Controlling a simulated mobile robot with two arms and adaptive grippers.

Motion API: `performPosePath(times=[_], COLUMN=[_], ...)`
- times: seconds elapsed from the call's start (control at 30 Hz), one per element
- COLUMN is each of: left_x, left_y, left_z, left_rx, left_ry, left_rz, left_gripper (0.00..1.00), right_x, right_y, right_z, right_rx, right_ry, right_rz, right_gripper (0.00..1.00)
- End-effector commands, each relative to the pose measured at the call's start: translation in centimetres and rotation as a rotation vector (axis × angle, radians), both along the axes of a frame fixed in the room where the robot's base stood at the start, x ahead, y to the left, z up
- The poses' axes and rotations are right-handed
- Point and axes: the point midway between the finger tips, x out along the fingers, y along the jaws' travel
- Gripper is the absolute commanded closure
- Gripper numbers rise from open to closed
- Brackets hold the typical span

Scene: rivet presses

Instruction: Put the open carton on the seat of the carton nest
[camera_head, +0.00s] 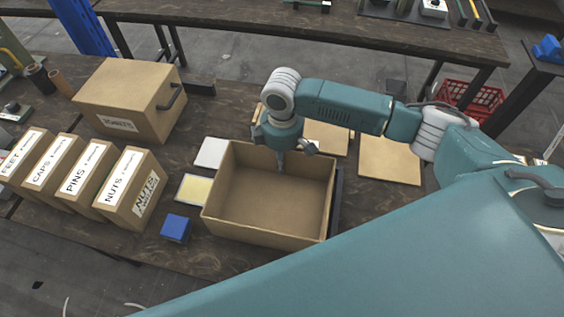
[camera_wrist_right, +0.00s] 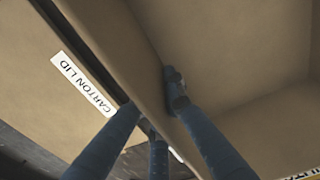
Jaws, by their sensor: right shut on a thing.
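The open carton (camera_head: 262,205) is a brown box without a lid, standing level over the middle of the table. My right gripper (camera_head: 282,160) reaches down at its far wall. In the right wrist view the fingers (camera_wrist_right: 153,95) straddle the carton wall (camera_wrist_right: 142,70), one on each side, and are shut on it. A dark upright rail (camera_head: 337,195) beside the carton's right side looks like part of the carton nest. Its seat is hidden, and I cannot tell whether the carton rests on it. My left gripper is not in view.
Flat cardboard panels (camera_head: 390,160) lie behind and right; a "CARTON LID" label (camera_wrist_right: 82,84) shows in the wrist view. A blue block (camera_head: 175,228), yellow pad (camera_head: 193,188) and white pad (camera_head: 211,152) lie left. Labelled boxes (camera_head: 128,188) and a large handled box (camera_head: 125,98) stand farther left.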

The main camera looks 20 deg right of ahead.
Motion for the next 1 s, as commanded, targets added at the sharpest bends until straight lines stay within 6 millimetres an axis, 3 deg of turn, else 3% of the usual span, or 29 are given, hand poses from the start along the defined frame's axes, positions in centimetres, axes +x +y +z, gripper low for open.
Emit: performPosePath(times=[0.97,1.0], left_x=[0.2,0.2], left_y=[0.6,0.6], left_z=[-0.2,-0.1], left_rx=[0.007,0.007], left_ry=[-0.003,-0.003], left_rz=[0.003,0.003], left_gripper=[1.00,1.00], right_x=[0.0,0.0], right_y=[0.1,0.1], right_z=[-1.1,-1.1], right_rx=[0.002,0.002], right_ry=[0.000,0.000], right_rz=[0.001,0.001], right_gripper=[1.00,0.88])
